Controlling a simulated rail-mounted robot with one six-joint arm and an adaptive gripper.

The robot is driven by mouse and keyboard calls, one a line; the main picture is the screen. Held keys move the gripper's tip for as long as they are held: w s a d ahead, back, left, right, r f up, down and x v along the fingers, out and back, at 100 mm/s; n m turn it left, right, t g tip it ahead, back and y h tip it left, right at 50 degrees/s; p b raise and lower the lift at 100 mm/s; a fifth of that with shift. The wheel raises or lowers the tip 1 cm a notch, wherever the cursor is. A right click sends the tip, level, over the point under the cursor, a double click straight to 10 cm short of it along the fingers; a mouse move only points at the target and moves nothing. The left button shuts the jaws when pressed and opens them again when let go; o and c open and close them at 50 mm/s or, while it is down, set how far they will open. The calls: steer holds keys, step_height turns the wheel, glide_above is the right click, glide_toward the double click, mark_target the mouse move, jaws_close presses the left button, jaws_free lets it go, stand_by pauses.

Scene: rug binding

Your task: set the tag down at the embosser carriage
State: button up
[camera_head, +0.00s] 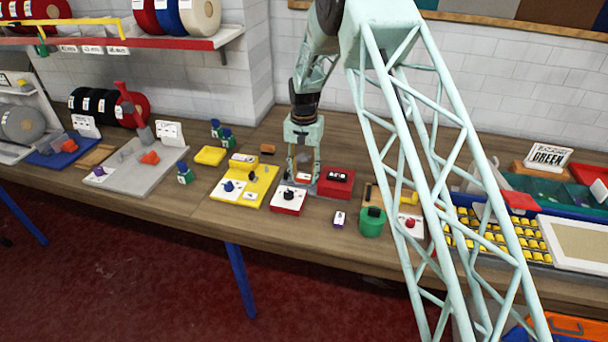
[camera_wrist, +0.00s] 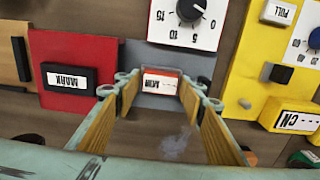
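A small red tag with a white lettered face lies between my fingertips in the wrist view (camera_wrist: 160,84), over a grey plate (camera_wrist: 152,104). The plate adjoins a red block with a black MARK button (camera_wrist: 70,78); I take these for the embosser and its carriage. The red block also shows in the head view (camera_head: 336,181). My gripper (camera_head: 303,172) points straight down there, low beside the red block. In the wrist view its yellowish finger pads (camera_wrist: 160,92) stand close on both sides of the tag. I cannot tell whether they touch it or whether the tag rests on the plate.
A white dial panel on a red base (camera_head: 289,199) stands just in front of my gripper. A yellow panel with a blue knob (camera_head: 244,187) is to the left. The front table strip is mostly clear.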

mark_target(304, 176)
steer(key=shift+r, duration=0.1)
step_height(304, 176, up, 12)
stand_by(1.0)
steer(key=shift+r, duration=0.15)
stand_by(0.6)
